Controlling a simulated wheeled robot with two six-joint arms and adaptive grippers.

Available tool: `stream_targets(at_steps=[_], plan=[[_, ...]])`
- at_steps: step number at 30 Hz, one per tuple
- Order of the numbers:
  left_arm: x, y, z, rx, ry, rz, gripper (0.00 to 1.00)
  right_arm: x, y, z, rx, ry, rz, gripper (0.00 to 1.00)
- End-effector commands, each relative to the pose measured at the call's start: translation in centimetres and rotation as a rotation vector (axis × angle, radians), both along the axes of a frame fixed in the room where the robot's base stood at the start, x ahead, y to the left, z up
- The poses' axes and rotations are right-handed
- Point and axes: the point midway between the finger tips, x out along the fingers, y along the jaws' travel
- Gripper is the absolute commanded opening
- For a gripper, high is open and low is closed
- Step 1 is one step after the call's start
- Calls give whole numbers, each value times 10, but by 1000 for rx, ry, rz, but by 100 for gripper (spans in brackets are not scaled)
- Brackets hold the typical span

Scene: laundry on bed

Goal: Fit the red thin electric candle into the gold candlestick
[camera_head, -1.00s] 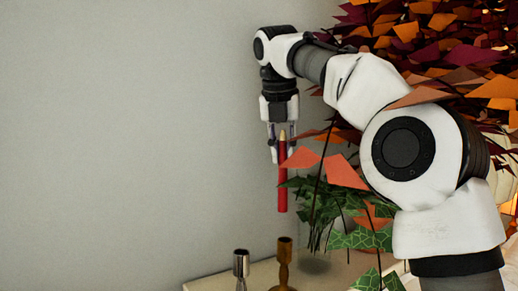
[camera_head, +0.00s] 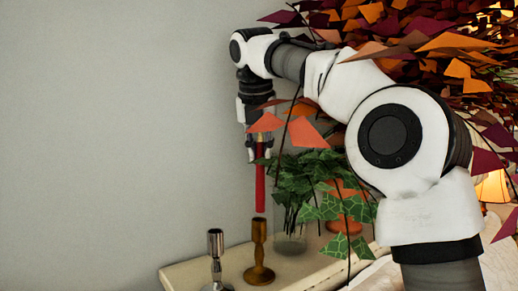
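The red thin electric candle (camera_head: 260,188) hangs upright, held at its upper part in my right gripper (camera_head: 258,152). The gripper points down, and orange leaves partly cover it. The gold candlestick (camera_head: 258,255) stands on the pale tabletop below. The candle's lower end appears just above the candlestick's cup in the picture, with a small gap between them. I cannot tell the exact depth alignment. My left gripper is not in view.
A silver candlestick (camera_head: 216,262) stands left of the gold one on the pale tabletop (camera_head: 185,272). A green plant in a glass vase (camera_head: 290,242) is close on the right. Orange and dark red foliage (camera_head: 440,50) fills the upper right. A lit lamp (camera_head: 492,187) is at the right edge.

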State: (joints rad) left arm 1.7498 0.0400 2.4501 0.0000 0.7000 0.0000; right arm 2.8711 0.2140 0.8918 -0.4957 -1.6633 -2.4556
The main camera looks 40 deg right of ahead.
Motion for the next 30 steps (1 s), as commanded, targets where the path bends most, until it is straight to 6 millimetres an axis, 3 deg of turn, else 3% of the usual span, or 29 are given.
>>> stream_targets(at_steps=[18, 30], plan=[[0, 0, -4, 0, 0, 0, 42, 0, 0, -6, 0, 0, 0, 0], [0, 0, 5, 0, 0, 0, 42, 0, 0, -5, 0, 0, 0, 0]])
